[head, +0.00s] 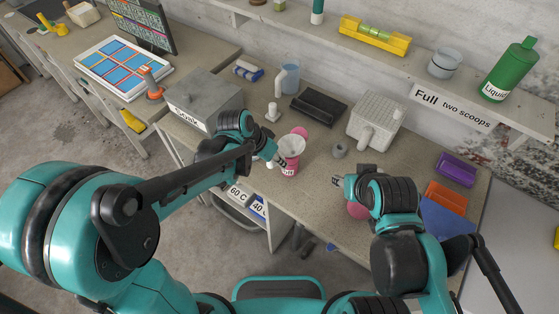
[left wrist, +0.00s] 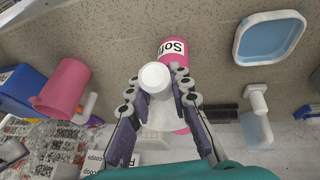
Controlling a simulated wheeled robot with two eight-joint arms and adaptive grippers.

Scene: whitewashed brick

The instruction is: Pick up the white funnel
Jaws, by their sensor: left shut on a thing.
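My left gripper (head: 277,160) is at the funnel's left side. In the left wrist view my left gripper (left wrist: 158,90) has its fingers closed on both sides of the white funnel (left wrist: 154,78). The pink bottle (left wrist: 174,52) is close beside it there; I cannot tell whether they touch. My right gripper (head: 338,182) is over the bench to the right, near a pink mug (head: 357,210); its opening is unclear.
A grey box (head: 203,100) and a blue-tinted jug (head: 290,78) stand left and behind. A shelf (head: 400,66) runs above the back.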

